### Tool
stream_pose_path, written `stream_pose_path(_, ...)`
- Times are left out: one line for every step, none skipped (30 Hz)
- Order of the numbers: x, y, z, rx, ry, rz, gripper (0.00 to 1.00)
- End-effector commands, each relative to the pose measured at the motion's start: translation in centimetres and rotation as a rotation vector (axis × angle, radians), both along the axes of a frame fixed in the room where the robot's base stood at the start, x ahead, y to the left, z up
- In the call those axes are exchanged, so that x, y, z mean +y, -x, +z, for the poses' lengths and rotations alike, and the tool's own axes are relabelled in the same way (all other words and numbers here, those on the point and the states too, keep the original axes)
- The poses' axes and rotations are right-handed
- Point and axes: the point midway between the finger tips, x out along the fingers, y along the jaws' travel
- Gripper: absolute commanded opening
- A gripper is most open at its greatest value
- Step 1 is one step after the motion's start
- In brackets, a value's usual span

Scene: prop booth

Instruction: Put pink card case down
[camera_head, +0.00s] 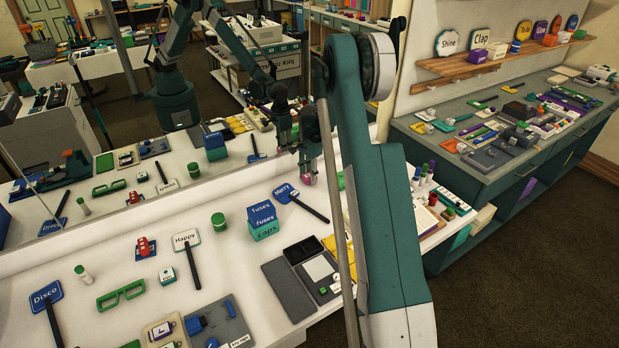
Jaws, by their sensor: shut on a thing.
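The pink card case (307,180) shows only as a small pink patch under my gripper (308,169). My gripper is shut on it, over the back part of the white counter (235,262), near the mirror. The fingers and my arm hide most of the case. I cannot tell whether the case touches the counter.
A "Merry" paddle sign (286,193), stacked fuses and caps boxes (262,216) and a green cylinder (219,222) stand left of my gripper. A grey open device (312,272) lies in front.

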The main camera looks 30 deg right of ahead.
Motion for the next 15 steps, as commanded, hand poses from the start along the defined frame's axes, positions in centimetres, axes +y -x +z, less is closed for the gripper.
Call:
stream_pose_path(-0.01,-0.02,-0.32,0.0,0.0,0.0,0.2)
stream_pose_path(0.0,-0.02,-0.4,0.0,0.0,0.0,0.2)
stream_pose_path(0.0,-0.02,-0.44,0.0,0.0,0.0,0.2)
stream_pose_path(-0.01,-0.01,-0.44,0.0,0.0,0.0,0.2)
stream_pose_path(0.0,-0.01,-0.43,0.0,0.0,0.0,0.2)
stream_pose_path(-0.01,-0.01,-0.42,0.0,0.0,0.0,0.2)
stream_pose_path(0.0,-0.01,-0.42,0.0,0.0,0.0,0.2)
stream_pose_path(0.0,-0.01,-0.42,0.0,0.0,0.0,0.2)
stream_pose_path(0.0,-0.01,-0.41,0.0,0.0,0.0,0.2)
stream_pose_path(0.0,-0.01,-0.42,0.0,0.0,0.0,0.2)
stream_pose_path(0.0,-0.01,-0.45,0.0,0.0,0.0,0.2)
stream_pose_path(0.0,-0.01,-0.52,0.0,0.0,0.0,0.2)
stream_pose_path(0.0,-0.01,-0.6,0.0,0.0,0.0,0.2)
stream_pose_path(0.0,-0.01,-0.68,0.0,0.0,0.0,0.2)
stream_pose_path(0.0,-0.01,-0.77,0.0,0.0,0.0,0.2)
